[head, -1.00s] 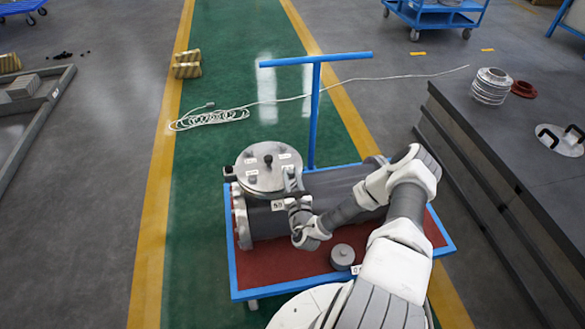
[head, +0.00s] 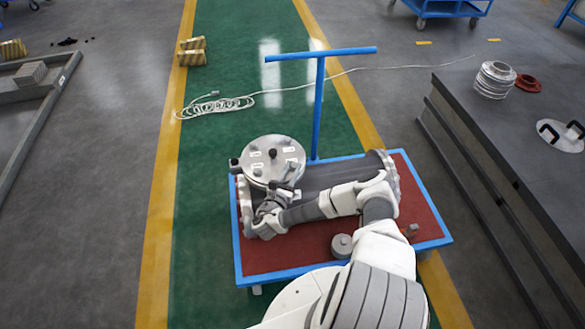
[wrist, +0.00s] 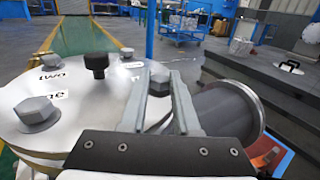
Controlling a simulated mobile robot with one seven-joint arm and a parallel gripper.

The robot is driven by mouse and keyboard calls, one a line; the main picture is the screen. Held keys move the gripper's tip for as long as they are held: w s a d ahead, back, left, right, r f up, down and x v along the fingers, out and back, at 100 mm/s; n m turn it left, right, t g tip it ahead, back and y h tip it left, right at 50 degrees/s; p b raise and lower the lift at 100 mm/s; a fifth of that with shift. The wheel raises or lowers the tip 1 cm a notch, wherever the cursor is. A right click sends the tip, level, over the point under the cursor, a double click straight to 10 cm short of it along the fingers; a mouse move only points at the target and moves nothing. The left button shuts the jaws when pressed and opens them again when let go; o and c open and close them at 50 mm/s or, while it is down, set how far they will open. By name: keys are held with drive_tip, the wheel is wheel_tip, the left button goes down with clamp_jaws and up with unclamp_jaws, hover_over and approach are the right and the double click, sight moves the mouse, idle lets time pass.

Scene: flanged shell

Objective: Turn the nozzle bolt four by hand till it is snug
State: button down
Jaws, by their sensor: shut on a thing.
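The nozzle cover (head: 262,150), a round metal plate with several hex bolts and small white labels, sits on top of the grey shell (head: 325,172). In the wrist view the cover (wrist: 95,110) fills the left side. My gripper (wrist: 163,82) has its two fingers on either side of a grey hex bolt head (wrist: 159,72) at the cover's right edge and is shut on it. The label beside that bolt is mostly hidden by the left finger, so its number cannot be read. In the head view my gripper (head: 284,190) is at the cover's near edge, and the bolt is hidden.
A black knob (wrist: 96,65) rises from the cover's middle, left of my fingers. The shell lies on a red-topped cart (head: 420,205) with a blue handle (head: 318,110). A grey round part (head: 342,246) stands on the cart. A dark bench (head: 480,130) is at right.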

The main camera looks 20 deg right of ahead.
drive_tip(key=shift+w+d+r, duration=0.1)
drive_tip(key=shift+r, duration=0.15)
drive_tip(key=c, duration=0.6)
unclamp_jaws()
drive_tip(key=shift+c, duration=0.2)
drive_tip(key=shift+f, duration=0.1)
drive_tip(key=shift+s, duration=0.2)
